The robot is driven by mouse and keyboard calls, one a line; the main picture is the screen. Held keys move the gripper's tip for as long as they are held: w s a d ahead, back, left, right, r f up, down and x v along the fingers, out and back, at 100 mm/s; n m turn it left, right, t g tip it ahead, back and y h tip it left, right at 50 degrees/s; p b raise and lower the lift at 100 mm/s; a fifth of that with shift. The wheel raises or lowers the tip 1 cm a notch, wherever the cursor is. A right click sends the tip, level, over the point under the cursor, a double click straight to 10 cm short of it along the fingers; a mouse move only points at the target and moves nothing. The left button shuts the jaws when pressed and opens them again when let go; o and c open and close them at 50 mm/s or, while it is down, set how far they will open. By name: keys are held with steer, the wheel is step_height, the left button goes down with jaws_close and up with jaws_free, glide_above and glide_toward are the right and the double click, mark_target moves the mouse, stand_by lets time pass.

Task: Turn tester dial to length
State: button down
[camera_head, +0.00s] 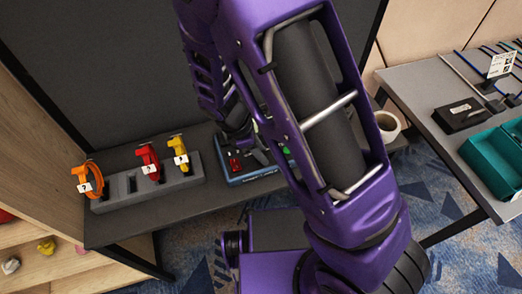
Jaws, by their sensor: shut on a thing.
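The tester (256,175) is a blue-edged device on the dark table, with red parts on its left and a small green spot (286,150) near its right. My purple arm hides most of its top. My gripper (243,152) is over the tester, shut on a part of it that I take to be the dial. The dial itself and its setting are hidden behind the gripper and arm.
A grey holder (121,204) left of the tester holds orange (88,178), red (149,159) and yellow (181,150) tagged items. A tape roll (387,125) stands right of my arm. The right table has a black box (460,115) and teal bin (493,165).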

steer(key=shift+m, duration=0.3)
steer(key=m+g, duration=0.1)
steer(key=m, duration=0.1)
steer(key=shift+w+r+m+p, duration=0.1)
steer(key=shift+w+m+p, duration=0.05)
steer(key=shift+m+p, duration=0.2)
steer(key=m+g, duration=0.1)
steer(key=m, duration=0.2)
steer(key=shift+w+m+y, duration=0.1)
steer(key=shift+m+y, duration=0.15)
steer(key=shift+y, duration=0.05)
steer(key=m+g, duration=0.1)
steer(key=m, duration=0.2)
steer(key=shift+d+m+g+y+p, duration=0.1)
steer(key=shift+m+g+y+p, duration=0.2)
steer(key=shift+y+p, duration=0.1)
steer(key=shift+w+m+g+y, duration=0.1)
steer(key=shift+m+g+y, duration=0.35)
steer(key=shift+m, duration=1.25)
steer(key=c, duration=0.5)
jaws_free()
